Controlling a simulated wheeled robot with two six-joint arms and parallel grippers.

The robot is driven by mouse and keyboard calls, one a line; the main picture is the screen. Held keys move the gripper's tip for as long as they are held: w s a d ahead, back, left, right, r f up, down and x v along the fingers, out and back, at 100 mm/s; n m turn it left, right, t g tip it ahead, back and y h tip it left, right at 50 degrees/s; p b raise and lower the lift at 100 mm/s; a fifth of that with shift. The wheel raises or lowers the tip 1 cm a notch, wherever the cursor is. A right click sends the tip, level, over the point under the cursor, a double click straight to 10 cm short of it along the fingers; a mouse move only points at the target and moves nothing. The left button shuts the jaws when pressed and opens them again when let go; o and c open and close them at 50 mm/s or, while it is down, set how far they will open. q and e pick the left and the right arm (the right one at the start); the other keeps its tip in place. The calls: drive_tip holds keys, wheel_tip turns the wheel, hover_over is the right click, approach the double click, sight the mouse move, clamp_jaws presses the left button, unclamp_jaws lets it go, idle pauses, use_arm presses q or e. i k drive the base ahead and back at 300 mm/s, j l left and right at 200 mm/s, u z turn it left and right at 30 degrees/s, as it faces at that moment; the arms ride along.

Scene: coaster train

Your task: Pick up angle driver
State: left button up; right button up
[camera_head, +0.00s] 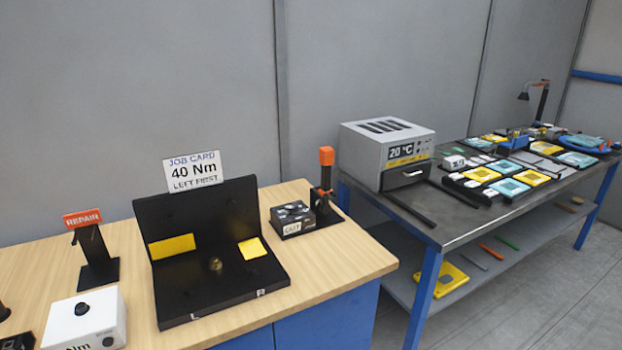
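A black upright tool with an orange top (326,172) stands on a black base at the right end of the wooden bench; it may be the angle driver, but its shape is too small to be sure. A black stand with an orange REPAIR sign (82,218) is at the left of the bench. A small dark part at its top cannot be made out. Neither of my grippers is in view.
An open black case (225,290) with yellow patches stands mid-bench under a 40 Nm job card (193,172). A white box (85,320) and a small black box (292,218) flank it. A grey oven (387,150) and several trays occupy the metal table (445,232).

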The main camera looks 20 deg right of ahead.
sight(325, 154)
drive_tip(key=i+l, duration=0.15)
drive_tip(key=l, duration=0.25)
drive_tip(key=i+l+u, duration=0.1)
drive_tip(key=l, duration=0.25)
drive_tip(key=i+l, duration=0.15)
drive_tip(key=l, duration=0.25)
drive_tip(key=i+l+u, duration=0.1)
drive_tip(key=l, duration=0.3)
drive_tip(key=i+l, duration=0.1)
drive_tip(key=l, duration=0.3)
drive_tip(key=i+l+u, duration=0.1)
drive_tip(key=l, duration=0.3)
